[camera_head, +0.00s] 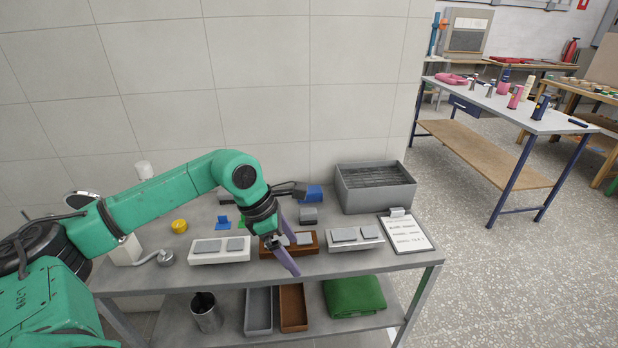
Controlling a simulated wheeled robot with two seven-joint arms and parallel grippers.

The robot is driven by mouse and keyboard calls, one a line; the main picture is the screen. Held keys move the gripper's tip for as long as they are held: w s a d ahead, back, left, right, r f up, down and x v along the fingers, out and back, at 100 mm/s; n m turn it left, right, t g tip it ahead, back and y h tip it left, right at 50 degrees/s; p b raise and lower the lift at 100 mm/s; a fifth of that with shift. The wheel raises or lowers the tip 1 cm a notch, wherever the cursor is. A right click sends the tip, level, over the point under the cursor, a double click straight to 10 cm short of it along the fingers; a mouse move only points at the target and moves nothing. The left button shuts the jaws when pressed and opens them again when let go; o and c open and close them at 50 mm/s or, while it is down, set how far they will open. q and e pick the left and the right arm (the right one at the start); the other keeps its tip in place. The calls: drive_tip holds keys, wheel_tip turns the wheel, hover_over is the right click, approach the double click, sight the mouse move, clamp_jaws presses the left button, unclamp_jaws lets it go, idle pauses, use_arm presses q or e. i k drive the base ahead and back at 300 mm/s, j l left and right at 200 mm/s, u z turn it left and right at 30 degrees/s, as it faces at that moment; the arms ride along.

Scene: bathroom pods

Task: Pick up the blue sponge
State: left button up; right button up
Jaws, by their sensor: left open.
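A blue block (313,195), which may be the sponge, lies at the back of the grey table, just left of the grey crate. A smaller blue piece (224,222) lies further left, and its kind is hard to tell. My left gripper (294,257) reaches in from the left with its jaws open and empty. Its purple-grey fingers point down toward the front right, over the brown tray (312,247), and stand in front of the blue block, apart from it. My right gripper is out of view.
White trays with grey pads (208,258) (370,245) flank the brown tray. A grey crate (345,203) and a clipboard (406,238) stand at right. A yellow piece (179,226) lies at left. The lower shelf holds a green cloth (352,298) and bins. A tiled wall closes the back.

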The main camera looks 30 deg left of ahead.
sight(314, 194)
drive_tip(key=i+j, duration=1)
drive_tip(key=i, duration=0.1)
